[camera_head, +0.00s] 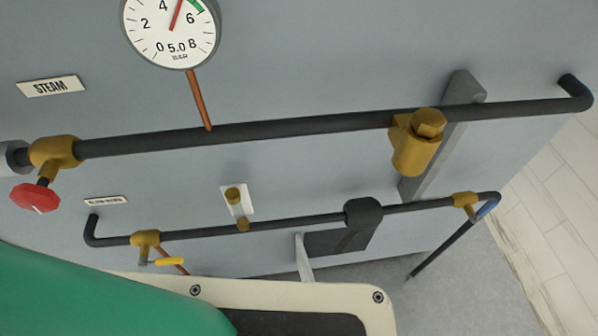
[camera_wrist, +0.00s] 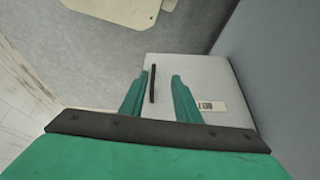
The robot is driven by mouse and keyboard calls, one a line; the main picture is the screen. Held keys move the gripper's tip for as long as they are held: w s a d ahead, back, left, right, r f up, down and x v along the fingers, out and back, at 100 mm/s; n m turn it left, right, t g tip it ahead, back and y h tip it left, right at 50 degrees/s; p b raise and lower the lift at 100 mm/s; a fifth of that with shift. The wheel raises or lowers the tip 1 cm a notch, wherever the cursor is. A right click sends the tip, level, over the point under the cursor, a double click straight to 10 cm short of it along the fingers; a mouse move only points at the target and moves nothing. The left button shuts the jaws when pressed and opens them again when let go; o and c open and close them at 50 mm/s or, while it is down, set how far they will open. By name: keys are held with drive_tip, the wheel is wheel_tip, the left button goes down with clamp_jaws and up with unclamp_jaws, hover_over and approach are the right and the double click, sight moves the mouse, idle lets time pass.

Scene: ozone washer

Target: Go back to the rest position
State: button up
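My gripper (camera_wrist: 160,90) shows in the wrist view with its two green fingers spread apart. Nothing is between the fingers. Beyond them is a light grey box (camera_wrist: 197,72) with a dark slot-like handle and a small label. In the head view the gripper's fingers are not seen. A green rounded part of my own body fills the lower left there, with a cream plate and dark panel beside it.
A dark upper pipe (camera_head: 300,126) carries a red-knobbed valve (camera_head: 36,196) and a brass fitting (camera_head: 415,145). A lower pipe (camera_head: 290,221) has a yellow-handled valve (camera_head: 165,262). A pressure gauge (camera_head: 170,30) and a STEAM label (camera_head: 50,86) are on the grey wall. Open floor (camera_head: 560,215) lies right.

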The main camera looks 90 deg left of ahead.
drive_tip(key=w+d+r+m+t, duration=0.1)
drive_tip(key=w+d+r+t, duration=0.1)
drive_tip(key=w+d+r, duration=0.35)
drive_tip(key=w+d+r+t, duration=0.25)
drive_tip(key=w+r, duration=0.35)
drive_tip(key=w, duration=0.3)
drive_tip(key=w+d+r+t, duration=0.2)
drive_tip(key=w+d+r, duration=0.3)
drive_tip(key=r, duration=0.4)
drive_tip(key=w+d+r+m+t+h, duration=0.1)
drive_tip(key=w+d+r+t, duration=0.2)
drive_tip(key=r, duration=0.6)
drive_tip(key=shift+w+d+h, duration=0.3)
drive_tip(key=shift+w+d, duration=0.55)
drive_tip(key=shift+w, duration=0.15)
drive_tip(key=shift+w+t, duration=0.1)
drive_tip(key=shift+t, duration=0.15)
